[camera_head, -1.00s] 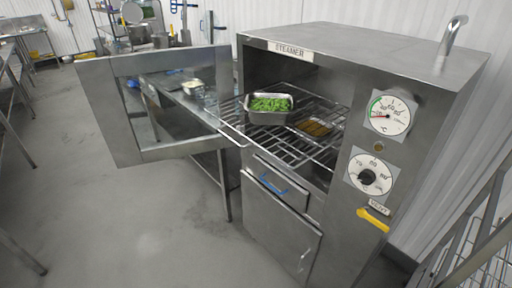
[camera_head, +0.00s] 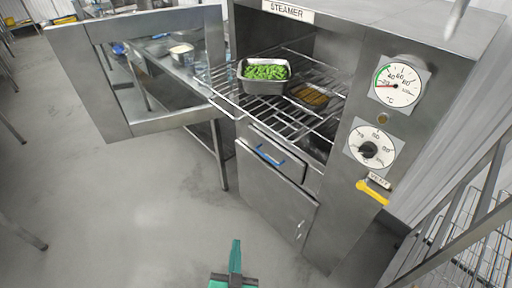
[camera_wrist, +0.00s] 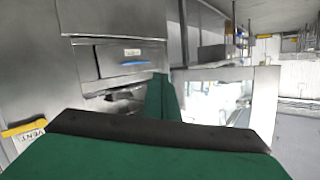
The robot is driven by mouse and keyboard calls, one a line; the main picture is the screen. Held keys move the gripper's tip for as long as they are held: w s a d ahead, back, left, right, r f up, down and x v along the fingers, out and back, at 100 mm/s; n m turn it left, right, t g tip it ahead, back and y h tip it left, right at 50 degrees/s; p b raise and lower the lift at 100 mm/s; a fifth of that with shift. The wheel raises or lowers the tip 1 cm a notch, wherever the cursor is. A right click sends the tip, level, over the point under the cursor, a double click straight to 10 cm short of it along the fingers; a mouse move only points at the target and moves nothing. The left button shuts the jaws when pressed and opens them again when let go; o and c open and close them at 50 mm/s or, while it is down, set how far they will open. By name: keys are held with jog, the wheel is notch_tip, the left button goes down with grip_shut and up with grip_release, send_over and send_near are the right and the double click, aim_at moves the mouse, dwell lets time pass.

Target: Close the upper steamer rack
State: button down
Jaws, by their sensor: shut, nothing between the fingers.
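The upper steamer rack (camera_head: 226,103) is a wire rack that sticks out of the front of the steamer's (camera_head: 352,50) upper chamber. The steamer door (camera_head: 62,62) stands wide open to the left. My green gripper (camera_head: 236,246) is shut and empty at the bottom of the head view, in front of the steamer and well short of the rack. Its green finger (camera_wrist: 160,100) also shows in the wrist view, and the rack cannot be made out there.
A drawer with a blue handle (camera_head: 271,155) and a lower cabinet door (camera_head: 272,193) are below the rack. Two dials and a yellow vent lever (camera_head: 372,192) are on the right panel. A wire shelf (camera_head: 470,235) stands at the right. The floor (camera_head: 120,190) at left is open.

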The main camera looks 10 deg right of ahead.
jog(key=w+r+m+h, duration=0.3)
jog(key=w+r+m, duration=0.2)
jog(key=w+r, duration=0.25)
jog(key=w+a+r+m+g+h, duration=0.15)
jog(key=r+m+h, duration=0.35)
jog(key=r+m, duration=0.6)
jog(key=w+a+r+m+g+h, duration=0.1)
jog(key=a+r+m+g+h, duration=0.3)
jog(key=r+m, duration=0.65)
jog(key=w+d+n, duration=0.1)
jog(key=w+d, duration=0.2)
jog(key=d, duration=0.4)
jog(key=w+d+r+n+h, duration=0.1)
jog(key=w+d, duration=0.3)
jog(key=d, duration=0.2)
jog(key=shift+w+d+r+t, duration=0.3)
jog(key=shift+d+t, duration=0.05)
jog(key=shift+t, duration=0.1)
jog(key=shift+w, duration=0.1)
